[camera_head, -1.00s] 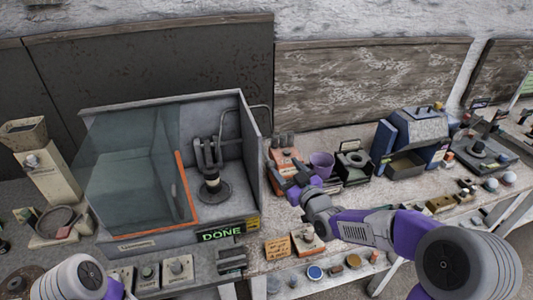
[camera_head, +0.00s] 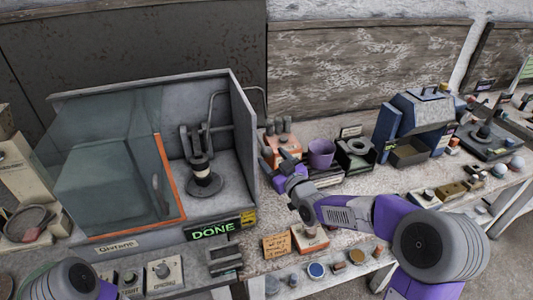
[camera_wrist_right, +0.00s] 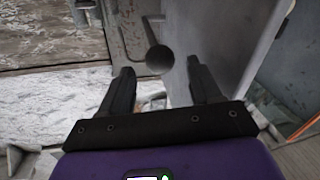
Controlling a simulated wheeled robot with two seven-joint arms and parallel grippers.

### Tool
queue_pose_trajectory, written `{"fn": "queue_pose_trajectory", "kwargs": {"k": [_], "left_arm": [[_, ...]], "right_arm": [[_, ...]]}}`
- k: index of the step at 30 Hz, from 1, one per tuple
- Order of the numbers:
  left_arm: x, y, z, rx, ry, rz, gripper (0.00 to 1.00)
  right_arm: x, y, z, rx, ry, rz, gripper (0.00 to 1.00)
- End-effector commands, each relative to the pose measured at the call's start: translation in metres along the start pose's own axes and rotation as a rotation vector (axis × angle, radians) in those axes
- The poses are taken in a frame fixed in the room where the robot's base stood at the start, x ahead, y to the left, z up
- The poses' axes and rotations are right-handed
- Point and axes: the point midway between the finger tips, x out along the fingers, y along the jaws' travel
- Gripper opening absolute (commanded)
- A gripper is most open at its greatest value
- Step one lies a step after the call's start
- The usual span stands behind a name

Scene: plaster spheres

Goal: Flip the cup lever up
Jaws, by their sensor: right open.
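A dark round knob (camera_wrist_right: 160,60) on a thin rod shows in the right wrist view, between and just beyond my fingertips. It may be the cup lever, but I cannot tell for certain. I cannot make it out in the head view. My right gripper (camera_head: 277,160) is open and empty, beside the machine's right side wall and left of a purple cup (camera_head: 321,153). Its two dark fingers also show apart in the right wrist view (camera_wrist_right: 159,68). Only part of my left arm shows at the lower left; its gripper is out of frame.
The grey machine with a glass front (camera_head: 110,165) and a lit DONE sign (camera_head: 212,231) stands on the left. An orange block with grey knobs (camera_head: 283,147) is behind my right gripper. A black device (camera_head: 356,152) and a blue-grey box (camera_head: 425,115) stand to the right.

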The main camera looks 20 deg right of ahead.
Motion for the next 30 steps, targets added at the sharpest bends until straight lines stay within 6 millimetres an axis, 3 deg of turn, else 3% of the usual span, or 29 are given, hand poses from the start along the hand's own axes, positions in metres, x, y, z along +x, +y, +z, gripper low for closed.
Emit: {"fn": "queue_pose_trajectory", "kwargs": {"k": [3, 9, 20, 30], "left_arm": [[0.000, 0.000, 0.000, 0.000, 0.000, 0.000, 0.43], [0.000, 0.000, 0.000, 0.000, 0.000, 0.000, 0.43], [0.000, 0.000, 0.000, 0.000, 0.000, 0.000, 0.43], [0.000, 0.000, 0.000, 0.000, 0.000, 0.000, 0.43]], "right_arm": [[0.019, -0.001, 0.000, 0.002, 0.000, -0.002, 0.63], [0.039, 0.000, 0.000, 0.001, 0.000, 0.000, 0.63], [0.044, 0.000, 0.000, 0.000, 0.000, 0.000, 0.63], [0.043, 0.000, 0.000, 0.000, 0.000, 0.000, 0.13]]}}
